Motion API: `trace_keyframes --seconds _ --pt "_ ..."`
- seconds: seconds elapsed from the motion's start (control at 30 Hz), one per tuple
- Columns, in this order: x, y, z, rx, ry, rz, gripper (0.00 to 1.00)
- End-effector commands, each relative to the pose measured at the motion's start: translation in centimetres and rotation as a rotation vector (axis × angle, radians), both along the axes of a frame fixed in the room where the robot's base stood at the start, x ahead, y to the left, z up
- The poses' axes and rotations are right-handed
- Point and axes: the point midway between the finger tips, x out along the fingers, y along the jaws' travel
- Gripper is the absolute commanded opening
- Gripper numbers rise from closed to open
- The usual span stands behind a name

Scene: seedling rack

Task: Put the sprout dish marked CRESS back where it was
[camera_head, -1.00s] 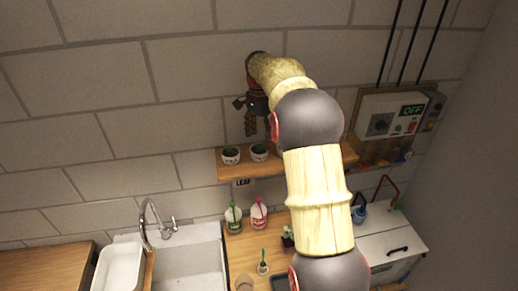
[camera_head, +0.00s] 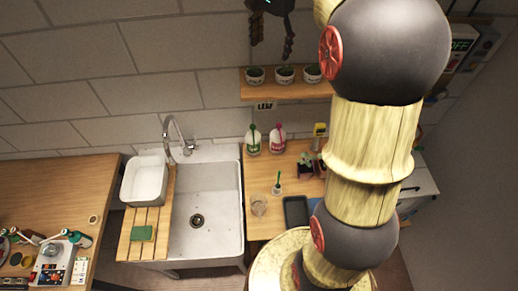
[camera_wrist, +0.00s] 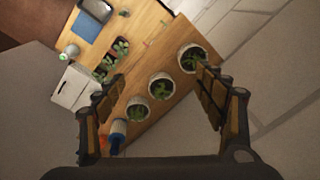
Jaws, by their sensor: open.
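Three small white dishes with green sprouts stand in a row on the wooden wall shelf (camera_head: 290,91): a left dish (camera_head: 255,76), a middle dish (camera_head: 285,75) and a right dish (camera_head: 313,74). Their markings are too small to read, so I cannot tell which is CRESS. The wrist view shows three dishes too, an upper one (camera_wrist: 190,58), a middle one (camera_wrist: 161,86) and a lower one (camera_wrist: 138,112). My gripper (camera_head: 272,46) is open and empty above the shelf. Its spread fingers (camera_wrist: 159,75) frame the dishes in the wrist view without touching them.
A blue item (camera_wrist: 117,131) stands near the shelf's lower end in the wrist view. Below the shelf are a green-capped bottle (camera_head: 253,140), a pink bottle (camera_head: 277,139) and a counter (camera_head: 262,222). A sink (camera_head: 215,195) lies left. My arm hides the shelf's right part.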

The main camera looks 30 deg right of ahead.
Motion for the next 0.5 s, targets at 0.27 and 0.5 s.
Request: trace_keyframes --seconds 0.27,0.5 --pt "-7.4 8.3 1.5 -0.077 -0.094 0.366 0.70" --pt "-14.6 13.9 0.3 -0.157 -0.173 0.675 0.70"
